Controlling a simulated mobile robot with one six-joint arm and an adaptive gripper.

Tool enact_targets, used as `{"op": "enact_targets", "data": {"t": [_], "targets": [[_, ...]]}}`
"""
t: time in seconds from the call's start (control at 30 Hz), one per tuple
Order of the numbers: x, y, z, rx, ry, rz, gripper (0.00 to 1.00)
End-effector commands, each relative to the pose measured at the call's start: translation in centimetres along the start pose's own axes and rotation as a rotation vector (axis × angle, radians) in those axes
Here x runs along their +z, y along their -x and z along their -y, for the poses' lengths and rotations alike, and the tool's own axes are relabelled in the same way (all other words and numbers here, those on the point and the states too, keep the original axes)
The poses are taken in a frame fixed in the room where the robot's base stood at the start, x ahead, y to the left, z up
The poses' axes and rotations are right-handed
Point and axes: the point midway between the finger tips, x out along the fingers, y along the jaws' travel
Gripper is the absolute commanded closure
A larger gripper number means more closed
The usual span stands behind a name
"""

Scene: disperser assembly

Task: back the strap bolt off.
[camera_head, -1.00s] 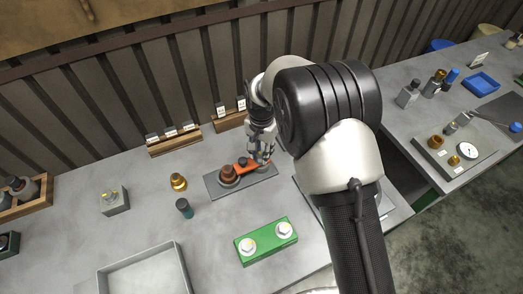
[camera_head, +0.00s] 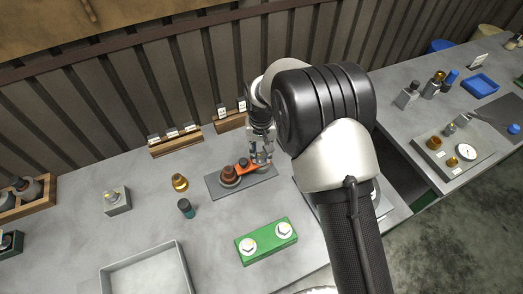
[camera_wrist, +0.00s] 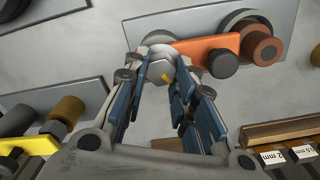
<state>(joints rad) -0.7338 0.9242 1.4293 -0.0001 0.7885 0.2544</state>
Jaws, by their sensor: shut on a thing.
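The strap is an orange bar (camera_head: 245,167) on a grey plate (camera_head: 262,184), beside a brown cylinder (camera_head: 229,173). In the wrist view the orange strap (camera_wrist: 205,46) carries a black knob (camera_wrist: 223,63), and its other end runs under my gripper. The strap bolt shows there as a pale hex head (camera_wrist: 158,69) with a small yellow mark on it. My gripper (camera_wrist: 160,72) points down over the bolt end, its two fingers closed on either side of the head. In the head view my gripper (camera_head: 260,160) hides the bolt.
A brass part (camera_head: 180,182) and a dark teal cylinder (camera_head: 186,208) stand to the left. Wooden racks with labels (camera_head: 175,141) lie behind, and an empty grey tray (camera_head: 145,268) at front left.

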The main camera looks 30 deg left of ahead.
Motion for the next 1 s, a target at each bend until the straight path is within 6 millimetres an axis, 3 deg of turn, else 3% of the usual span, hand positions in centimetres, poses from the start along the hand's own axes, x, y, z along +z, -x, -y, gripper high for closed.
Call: {"op": "enact_targets", "data": {"t": [0.6, 1.0], "targets": [[0.03, 0.04, 0.28, 0.0, 0.549, -0.001, 0.99], [0.09, 0.02, 0.36, 0.0, 0.736, -0.001, 0.99]]}}
